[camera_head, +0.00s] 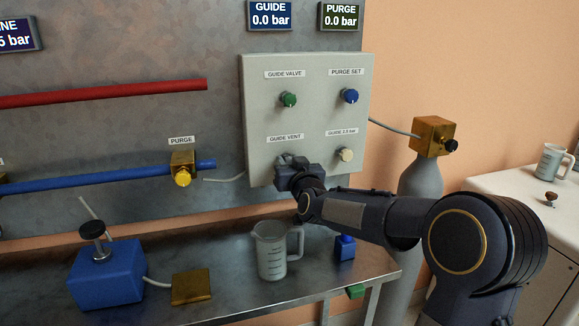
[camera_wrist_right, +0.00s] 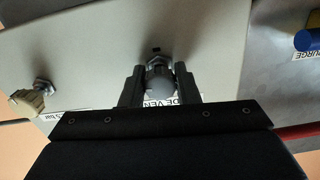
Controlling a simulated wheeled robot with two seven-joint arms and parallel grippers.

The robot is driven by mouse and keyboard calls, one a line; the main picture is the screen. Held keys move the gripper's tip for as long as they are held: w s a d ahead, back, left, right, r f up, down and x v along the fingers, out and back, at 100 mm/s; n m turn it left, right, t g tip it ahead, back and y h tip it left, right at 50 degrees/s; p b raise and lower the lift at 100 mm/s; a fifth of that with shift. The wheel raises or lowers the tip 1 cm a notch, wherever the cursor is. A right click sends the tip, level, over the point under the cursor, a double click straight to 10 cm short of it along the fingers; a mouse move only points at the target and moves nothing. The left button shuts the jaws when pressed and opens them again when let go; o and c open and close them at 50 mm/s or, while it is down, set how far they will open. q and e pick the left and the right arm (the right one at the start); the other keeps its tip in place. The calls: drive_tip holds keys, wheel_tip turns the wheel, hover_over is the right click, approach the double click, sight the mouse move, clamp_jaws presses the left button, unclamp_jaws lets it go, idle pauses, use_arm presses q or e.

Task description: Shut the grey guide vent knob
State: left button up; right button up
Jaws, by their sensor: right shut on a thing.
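The grey guide vent knob (camera_wrist_right: 158,84) shows in the right wrist view between the two fingers of my right gripper (camera_wrist_right: 158,88). The gripper is shut on the knob. In the head view my right gripper (camera_head: 291,162) is at the lower left of the light grey panel (camera_head: 318,115), just under the GUIDE VENT label (camera_head: 285,138), and it hides most of the knob. The guide display (camera_head: 271,15) reads 0.0 bar. My left gripper is not in view.
A green knob (camera_head: 288,99), a blue knob (camera_head: 350,96) and a cream knob (camera_head: 345,155) sit on the same panel. Below, a grey jug (camera_head: 271,252) and a blue block (camera_head: 344,247) stand on the metal bench (camera_head: 225,303). A gas cylinder (camera_head: 421,188) stands to the right.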

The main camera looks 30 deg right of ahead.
drive_tip(key=m+b, duration=0.3)
drive_tip(key=shift+f, duration=0.2)
drive_tip(key=m+b, duration=0.2)
drive_tip(key=m, duration=0.2)
drive_tip(key=shift+m+b, duration=0.3)
drive_tip(key=shift+m, duration=0.1)
drive_tip(key=m+b, duration=0.2)
drive_tip(key=m, duration=0.2)
drive_tip(key=shift+r, duration=0.1)
drive_tip(key=shift+r+m+b, duration=0.1)
drive_tip(key=shift+m+b, duration=0.65)
drive_tip(key=shift+m, duration=1.75)
drive_tip(key=o, duration=1)
drive_tip(key=shift+c, duration=0.2)
